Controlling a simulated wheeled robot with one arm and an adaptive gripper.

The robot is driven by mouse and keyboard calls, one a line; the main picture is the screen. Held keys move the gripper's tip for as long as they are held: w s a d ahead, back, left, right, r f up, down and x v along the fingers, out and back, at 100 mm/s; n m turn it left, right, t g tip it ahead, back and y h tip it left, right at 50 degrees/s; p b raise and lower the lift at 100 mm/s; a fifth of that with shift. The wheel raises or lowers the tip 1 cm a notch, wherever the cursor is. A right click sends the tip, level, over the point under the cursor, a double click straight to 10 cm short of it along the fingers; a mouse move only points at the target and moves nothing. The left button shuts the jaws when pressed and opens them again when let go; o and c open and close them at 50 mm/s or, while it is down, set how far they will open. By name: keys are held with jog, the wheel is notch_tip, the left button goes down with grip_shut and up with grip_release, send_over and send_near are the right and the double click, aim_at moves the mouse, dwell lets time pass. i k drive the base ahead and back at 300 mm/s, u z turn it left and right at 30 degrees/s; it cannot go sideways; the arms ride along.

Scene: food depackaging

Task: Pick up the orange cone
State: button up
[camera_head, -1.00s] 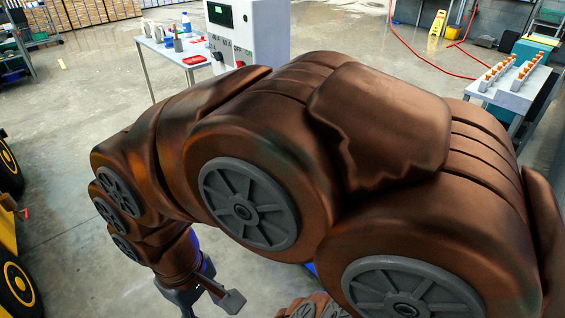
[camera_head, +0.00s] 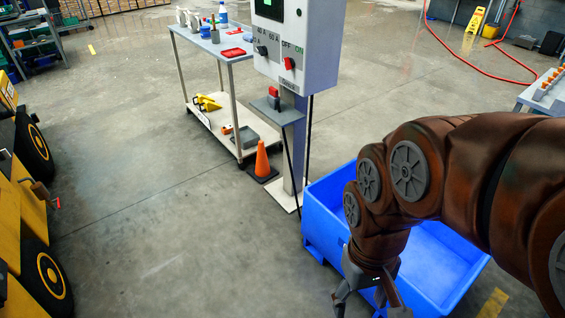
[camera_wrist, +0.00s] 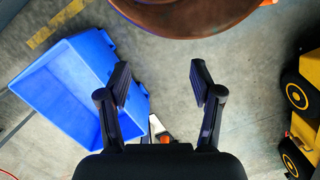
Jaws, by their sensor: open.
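The orange cone (camera_head: 262,162) stands upright on its dark base on the floor, left of the control pillar and beside the cart's lower right corner. My gripper (camera_head: 368,303) is at the bottom of the head view, right of the cone and well apart from it, in front of the blue bin. In the wrist view my gripper (camera_wrist: 162,82) has its two fingers spread with only floor between them. A small orange patch shows low between the fingers there, partly hidden; I cannot tell if it is the cone.
The blue bin (camera_head: 323,232) stands right of the pillar (camera_head: 292,150). A cart (camera_head: 203,110) stands behind the cone. A yellow vehicle (camera_head: 25,225) is at the left edge. The floor left of and in front of the cone is clear.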

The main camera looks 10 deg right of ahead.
aim_at(262, 172)
jog(key=u, duration=0.2)
jog(key=i, duration=0.45)
jog(key=u, duration=0.7)
jog(key=i, duration=1.75)
jog(key=z, duration=0.25)
jog(key=i, duration=0.75)
jog(key=z, duration=0.35)
